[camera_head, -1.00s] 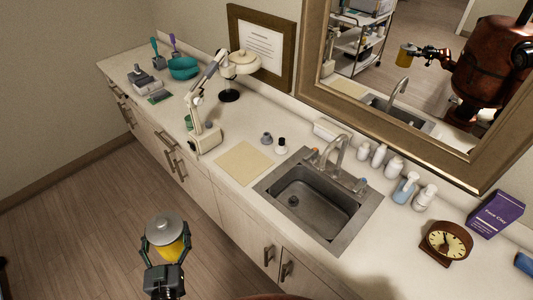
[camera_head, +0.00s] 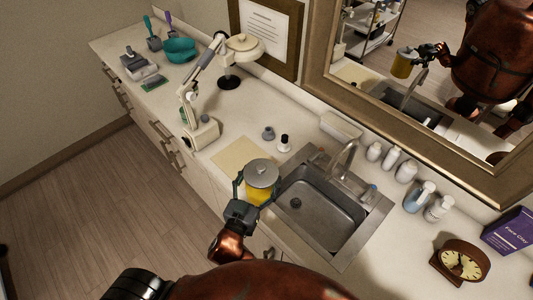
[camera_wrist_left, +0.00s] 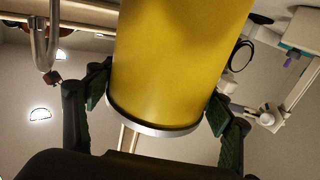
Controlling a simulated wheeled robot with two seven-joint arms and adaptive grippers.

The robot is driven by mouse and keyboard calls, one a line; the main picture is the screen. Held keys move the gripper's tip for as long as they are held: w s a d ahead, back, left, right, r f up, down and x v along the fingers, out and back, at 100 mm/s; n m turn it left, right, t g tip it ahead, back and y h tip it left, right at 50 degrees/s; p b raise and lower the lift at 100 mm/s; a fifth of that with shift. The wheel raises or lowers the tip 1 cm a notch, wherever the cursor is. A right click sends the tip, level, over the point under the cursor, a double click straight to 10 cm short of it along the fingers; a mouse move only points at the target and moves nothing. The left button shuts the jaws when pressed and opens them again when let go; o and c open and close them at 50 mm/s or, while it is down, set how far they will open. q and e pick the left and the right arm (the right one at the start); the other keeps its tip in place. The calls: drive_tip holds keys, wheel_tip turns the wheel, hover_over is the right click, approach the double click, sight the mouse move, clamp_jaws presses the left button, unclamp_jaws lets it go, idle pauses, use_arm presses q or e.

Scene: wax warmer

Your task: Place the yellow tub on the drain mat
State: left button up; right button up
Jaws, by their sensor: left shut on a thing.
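The yellow tub (camera_head: 258,192) has a grey lid with a knob and is upright. My left gripper (camera_head: 257,186) is shut on it, one finger on each side. In the left wrist view the tub (camera_wrist_left: 180,65) fills the middle between the left gripper's green-padded fingers (camera_wrist_left: 157,108). The drain mat is the flat beige square (camera_head: 243,155) on the counter, left of the sink. The tub and gripper overlap the mat's near right corner in the head view. I cannot tell the exact gap between tub and counter. My right gripper is not in view.
The steel sink (camera_head: 320,213) with its tap (camera_head: 345,158) is right of the tub. A grey bottle (camera_head: 268,133) and a black-and-white bottle (camera_head: 284,144) stand behind the mat. A white lamp base (camera_head: 203,133) stands left of it. The mat's top is clear.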

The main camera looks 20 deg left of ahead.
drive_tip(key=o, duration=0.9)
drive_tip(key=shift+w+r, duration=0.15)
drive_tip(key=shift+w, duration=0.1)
use_arm(q)
drive_tip(key=w+a+r, duration=0.5)
drive_tip(key=w, duration=0.3)
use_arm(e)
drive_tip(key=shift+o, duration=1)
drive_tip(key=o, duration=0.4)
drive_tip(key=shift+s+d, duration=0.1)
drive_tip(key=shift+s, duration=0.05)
use_arm(q)
drive_tip(key=w+a+f+b, duration=0.1)
drive_tip(key=w+a+f, duration=0.7)
drive_tip(key=a+f, duration=0.2)
drive_tip(key=shift+w+a+f+h, duration=0.25)
drive_tip(key=shift+a+f+h, duration=0.1)
drive_tip(key=shift+f, duration=1)
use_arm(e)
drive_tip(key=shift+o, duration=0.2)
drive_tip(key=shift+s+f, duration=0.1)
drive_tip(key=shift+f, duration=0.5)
use_arm(q)
drive_tip(key=shift+f, duration=0.1)
drive_tip(key=o, duration=2.1)
drive_tip(key=shift+f, duration=0.25)
